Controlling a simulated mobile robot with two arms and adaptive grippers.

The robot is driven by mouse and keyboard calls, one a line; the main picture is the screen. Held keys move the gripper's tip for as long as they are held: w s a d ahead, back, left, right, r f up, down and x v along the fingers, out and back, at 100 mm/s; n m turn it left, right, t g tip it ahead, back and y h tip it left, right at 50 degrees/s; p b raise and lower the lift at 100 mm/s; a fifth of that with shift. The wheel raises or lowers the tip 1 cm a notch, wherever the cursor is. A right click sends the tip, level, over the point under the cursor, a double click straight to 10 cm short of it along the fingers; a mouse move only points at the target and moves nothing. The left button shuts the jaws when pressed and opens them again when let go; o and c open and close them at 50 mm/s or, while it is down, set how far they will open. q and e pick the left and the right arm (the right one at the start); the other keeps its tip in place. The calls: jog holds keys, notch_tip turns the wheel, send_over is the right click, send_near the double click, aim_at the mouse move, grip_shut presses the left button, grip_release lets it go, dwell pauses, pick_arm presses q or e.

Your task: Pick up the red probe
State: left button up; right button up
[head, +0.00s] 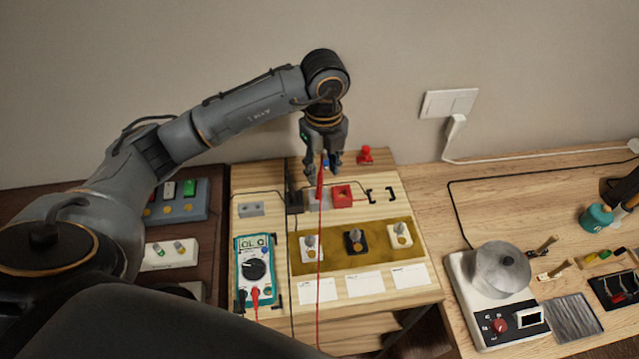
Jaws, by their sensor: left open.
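The red probe (320,178) stands upright over the wooden workbench, with a thin red lead running from it toward the front. My left gripper (322,172) is open and points down from above. Its two fingers are on either side of the upper part of the red probe; I cannot tell whether they touch it. A red block (342,196) and a grey block sit by the probe's lower end. My right gripper is not in view.
An olive mat (378,262) with several switches or pots lies in front of the probe. A small red object (366,155) stands behind it. A white hot plate with a metal pot (502,268) is on the right table. White labels line the bench front.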

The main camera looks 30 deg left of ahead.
pick_arm(q)
jog(key=p, duration=0.2)
send_over(319, 198)
jog(key=f, duration=0.4)
jog(key=shift+w+a+f, duration=0.15)
jog(key=shift+w+f, duration=0.1)
jog(key=shift+w, duration=0.05)
jog(key=shift+f, duration=0.3)
grip_shut()
